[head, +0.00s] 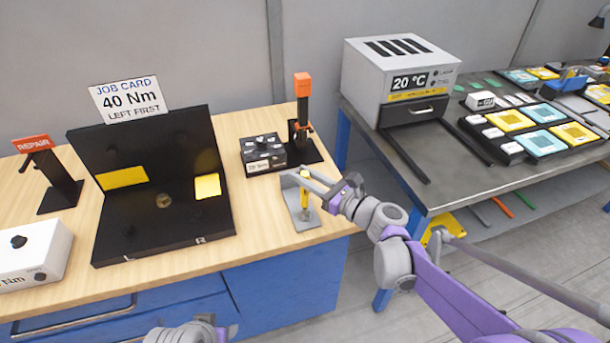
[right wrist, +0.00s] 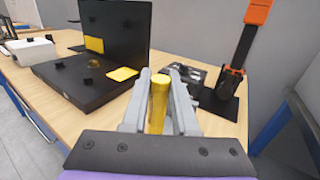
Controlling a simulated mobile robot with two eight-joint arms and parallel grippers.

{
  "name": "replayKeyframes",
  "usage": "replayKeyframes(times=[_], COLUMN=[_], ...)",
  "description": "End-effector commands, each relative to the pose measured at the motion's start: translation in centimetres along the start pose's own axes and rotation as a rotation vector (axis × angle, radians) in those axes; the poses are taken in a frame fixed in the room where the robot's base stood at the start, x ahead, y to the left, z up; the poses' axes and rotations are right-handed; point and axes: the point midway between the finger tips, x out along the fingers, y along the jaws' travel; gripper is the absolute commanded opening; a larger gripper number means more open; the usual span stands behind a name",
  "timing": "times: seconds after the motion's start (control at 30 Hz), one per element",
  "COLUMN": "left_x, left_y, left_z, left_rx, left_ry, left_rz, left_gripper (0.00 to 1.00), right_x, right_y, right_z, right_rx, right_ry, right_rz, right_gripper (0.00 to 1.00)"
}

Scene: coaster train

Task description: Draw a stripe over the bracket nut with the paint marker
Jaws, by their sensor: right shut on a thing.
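The yellow paint marker (head: 304,187) is upright at the grey stand plate (head: 312,219) near the bench's right front edge. My right gripper (head: 307,181) is shut on it; in the right wrist view the marker (right wrist: 158,105) stands between the two grey fingers (right wrist: 160,100). Whether its lower end still sits in the stand is hidden. The black bracket fixture (head: 163,228), lettered L and R, stands to the left with a small brass-coloured round part (head: 163,201) in its middle, perhaps the nut. My left gripper (head: 190,333) is only partly in view at the bottom edge.
A black box (head: 262,152) and an orange-topped tool on a black stand (head: 303,100) are behind the marker. A REPAIR stand (head: 60,185) and white box (head: 35,250) are at left. A grey oven (head: 400,70) stands on the right table. Bench front is clear between fixture and stand.

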Motion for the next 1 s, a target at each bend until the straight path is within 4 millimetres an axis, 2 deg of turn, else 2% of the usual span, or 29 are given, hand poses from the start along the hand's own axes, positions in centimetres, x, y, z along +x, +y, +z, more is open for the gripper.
replayKeyframes(times=[1.0], left_x=[0.42], left_y=[0.0], left_z=[0.32], left_rx=[0.0], left_ry=[-0.002], left_rz=[0.0], left_gripper=[0.55], right_x=[-0.34], right_y=[0.34], right_z=[-0.59], right_rx=[0.0], right_ry=[0.0], right_rz=[0.0], right_gripper=[0.0])
